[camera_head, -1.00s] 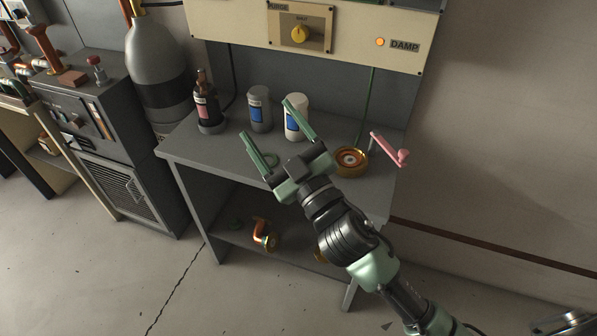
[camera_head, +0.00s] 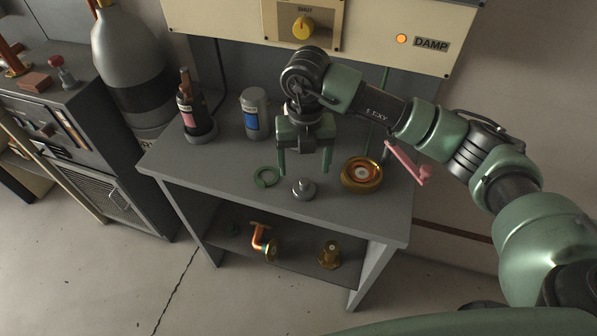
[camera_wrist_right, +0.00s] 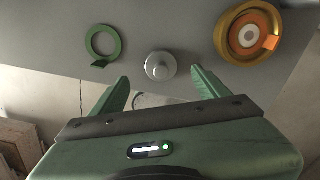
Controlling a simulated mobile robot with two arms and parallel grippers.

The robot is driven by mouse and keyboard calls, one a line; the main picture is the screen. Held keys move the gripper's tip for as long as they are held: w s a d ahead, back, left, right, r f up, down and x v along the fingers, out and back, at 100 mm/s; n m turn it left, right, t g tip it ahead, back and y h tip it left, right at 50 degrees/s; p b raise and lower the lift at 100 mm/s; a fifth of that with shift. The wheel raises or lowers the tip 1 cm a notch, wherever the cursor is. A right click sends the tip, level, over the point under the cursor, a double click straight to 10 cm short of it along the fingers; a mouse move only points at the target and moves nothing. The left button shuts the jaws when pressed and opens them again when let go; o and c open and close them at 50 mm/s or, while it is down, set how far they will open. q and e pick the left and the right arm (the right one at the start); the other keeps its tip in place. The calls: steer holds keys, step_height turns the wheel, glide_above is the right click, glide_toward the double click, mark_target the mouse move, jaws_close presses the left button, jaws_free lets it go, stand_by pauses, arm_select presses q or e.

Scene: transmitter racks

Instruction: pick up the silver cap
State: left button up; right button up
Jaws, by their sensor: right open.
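The silver cap (camera_head: 303,188) is a small round grey piece with a knob on top. It lies on the grey bench top near the front edge. It also shows in the right wrist view (camera_wrist_right: 160,66), just beyond the fingertips and between their lines. My right gripper (camera_head: 305,174) is open and empty, pointing down just above and behind the cap; its fingers also show in the wrist view (camera_wrist_right: 160,82). It does not visibly touch the cap. My left gripper is not in view.
A green ring (camera_head: 266,177) lies left of the cap and a brass-and-orange round piece (camera_head: 361,174) right of it. A grey canister (camera_head: 255,114) and a dark bottle (camera_head: 196,108) stand behind. A pink crank handle (camera_head: 408,163) is at right. Brass fittings (camera_head: 329,255) lie on the lower shelf.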

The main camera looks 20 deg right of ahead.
mark_target(304, 181)
steer(key=shift+s+d+f, duration=0.1)
steer(key=shift+s+f, duration=0.2)
steer(key=shift+s, duration=0.05)
steer(key=shift+s+f+p, duration=0.45)
steer(key=shift+f, duration=0.25)
steer(key=f, duration=0.2)
steer(key=w+f+p, duration=0.1)
steer(key=f, duration=0.1)
steer(key=shift+w, duration=0.1)
steer(key=shift+f, duration=0.5)
steer(key=c, duration=1.6)
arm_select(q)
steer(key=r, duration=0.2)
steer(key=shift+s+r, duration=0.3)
arm_select(e)
steer(key=shift+r, duration=0.1)
